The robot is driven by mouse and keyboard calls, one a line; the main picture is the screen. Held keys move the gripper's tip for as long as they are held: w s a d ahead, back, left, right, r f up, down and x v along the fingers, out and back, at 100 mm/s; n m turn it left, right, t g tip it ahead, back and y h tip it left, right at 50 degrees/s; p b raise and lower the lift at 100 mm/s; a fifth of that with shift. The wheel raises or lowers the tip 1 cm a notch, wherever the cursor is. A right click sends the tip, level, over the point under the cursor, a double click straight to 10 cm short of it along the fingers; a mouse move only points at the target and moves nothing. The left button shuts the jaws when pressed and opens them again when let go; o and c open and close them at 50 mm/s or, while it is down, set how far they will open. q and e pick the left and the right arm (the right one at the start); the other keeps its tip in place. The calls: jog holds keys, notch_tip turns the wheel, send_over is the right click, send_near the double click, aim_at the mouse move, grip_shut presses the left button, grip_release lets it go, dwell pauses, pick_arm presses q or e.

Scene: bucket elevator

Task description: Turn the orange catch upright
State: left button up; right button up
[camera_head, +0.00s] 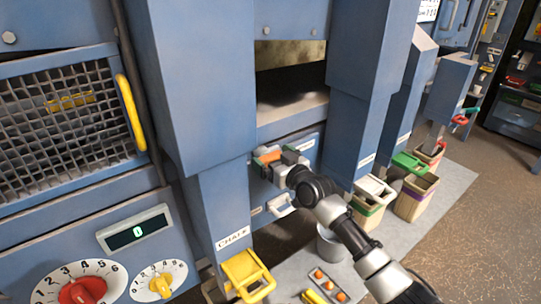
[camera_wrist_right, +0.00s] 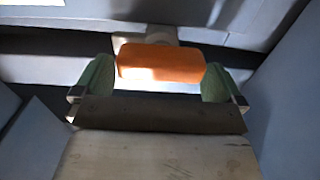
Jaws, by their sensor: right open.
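The orange catch (camera_head: 269,157) is on the blue machine front, below the dark opening, and lies level, its long side sideways. In the right wrist view the orange catch (camera_wrist_right: 160,63) shows as a rounded block on a pale mount. My right gripper (camera_head: 275,160) is at the catch; in the right wrist view its two green fingertips (camera_wrist_right: 159,80) stand open, one at each end of the catch. Small gaps seem to show between fingertips and catch; contact is hard to tell. My left gripper is out of view.
Blue columns stand close on both sides of the catch. A pale handle (camera_head: 281,204) sits below it. A yellow chute flap (camera_head: 247,272), a grey bucket (camera_head: 331,243) and several bins are lower down. A mesh door with a yellow handle (camera_head: 131,112) is at left.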

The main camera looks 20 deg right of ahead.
jog(key=shift+w+a, duration=0.2)
jog(key=shift+w, duration=0.3)
jog(key=c, duration=0.7)
jog(key=shift+c, duration=0.2)
